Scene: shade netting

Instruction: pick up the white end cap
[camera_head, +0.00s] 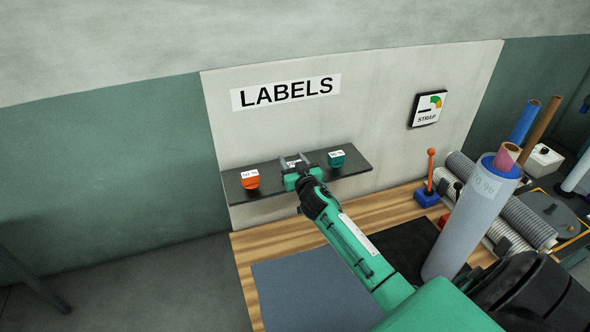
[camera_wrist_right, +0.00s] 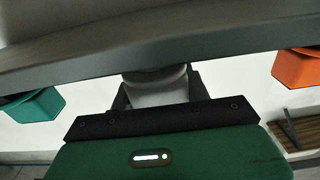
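The white end cap (camera_wrist_right: 158,88) shows in the right wrist view between my right gripper's two dark fingers, close to both of them. In the head view it is mostly hidden by my right gripper (camera_head: 294,160), with only its small label showing at the middle of the dark shelf (camera_head: 350,162). The gripper's fingers stand apart, one on each side of the cap, and look open. My left gripper is in neither view.
An orange cap (camera_head: 250,182) and a teal cap (camera_head: 336,159) flank the white one on the shelf. Below is a wooden bench (camera_head: 243,252) with a grey mat (camera_head: 305,290). A tall wrapped roll (camera_head: 465,225) stands right of my arm.

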